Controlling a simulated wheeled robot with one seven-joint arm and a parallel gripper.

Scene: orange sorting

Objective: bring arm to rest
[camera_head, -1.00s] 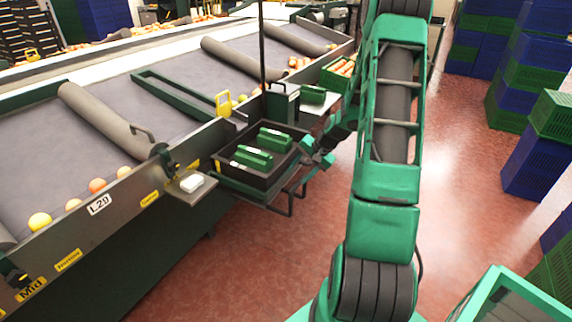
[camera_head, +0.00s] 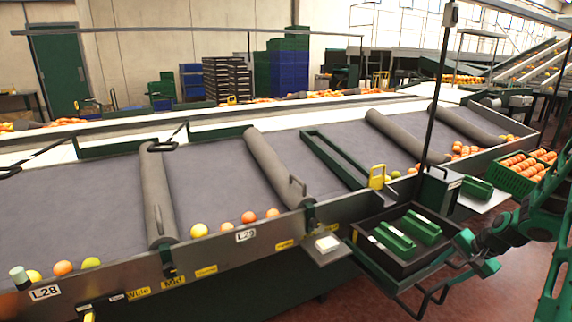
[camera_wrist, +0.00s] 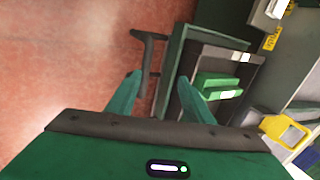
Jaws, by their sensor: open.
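My arm (camera_head: 545,215) comes in from the right edge of the head view. My gripper (camera_head: 474,255) is just right of a dark tray (camera_head: 404,276) that holds two green boxes (camera_head: 422,228). In the wrist view my gripper (camera_wrist: 160,82) has its two green fingers apart, with nothing between them. The tray's rim (camera_wrist: 185,62) shows beyond and to the right of the fingers. Red floor lies beyond and to the left. Whether a finger touches the tray rim cannot be told.
A long grey sorting belt (camera_head: 215,190) with oranges along its near edge fills the left and middle. A green crate of oranges (camera_head: 526,172) stands behind the arm. A support bar (camera_wrist: 147,70) is near the fingers.

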